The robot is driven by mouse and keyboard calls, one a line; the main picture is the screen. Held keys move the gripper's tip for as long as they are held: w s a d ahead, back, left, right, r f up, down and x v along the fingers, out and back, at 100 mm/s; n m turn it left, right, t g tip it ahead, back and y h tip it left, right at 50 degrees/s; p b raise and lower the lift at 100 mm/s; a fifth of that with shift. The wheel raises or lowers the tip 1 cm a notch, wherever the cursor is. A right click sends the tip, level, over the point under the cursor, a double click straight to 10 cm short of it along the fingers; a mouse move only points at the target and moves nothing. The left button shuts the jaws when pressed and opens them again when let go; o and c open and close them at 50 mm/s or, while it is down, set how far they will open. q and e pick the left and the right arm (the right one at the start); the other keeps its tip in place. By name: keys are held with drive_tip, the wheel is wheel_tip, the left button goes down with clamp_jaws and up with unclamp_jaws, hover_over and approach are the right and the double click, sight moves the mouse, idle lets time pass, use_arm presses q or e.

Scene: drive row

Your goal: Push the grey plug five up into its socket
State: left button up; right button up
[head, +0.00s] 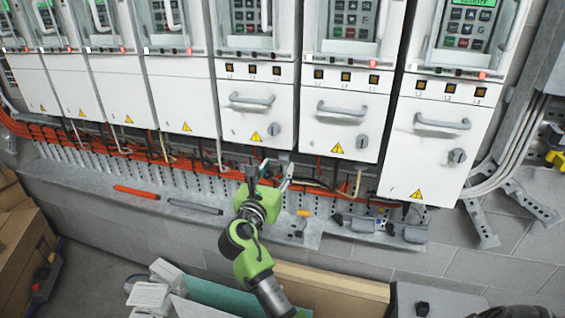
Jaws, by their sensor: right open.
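The grey plug five cannot be told for certain. A small grey block (284,157) shows just under the bottom edge of a white drive unit (250,112), close to my right gripper's fingertips, and may be it. The drive's number is too small to read surely, and its socket underneath is hidden from this view. My right gripper (269,173) is open, its two fingers apart and pointing up toward the underside of that drive. I see nothing held between the fingers. My left gripper is out of view.
More white drives (433,140) stand along the wall on both sides. Orange cables (90,137) run beneath them. A grey ledge (90,183) carries a red tool (136,192), a dark tool (195,207) and grey connectors (363,224). Cardboard boxes (330,291) stand below.

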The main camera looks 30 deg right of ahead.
sight(283, 157)
drive_tip(key=b+x, duration=0.1)
drive_tip(key=x, duration=0.4)
drive_tip(key=shift+f+b, duration=0.15)
drive_tip(key=shift+b, duration=0.25)
drive_tip(key=shift+x, duration=0.75)
clamp_jaws()
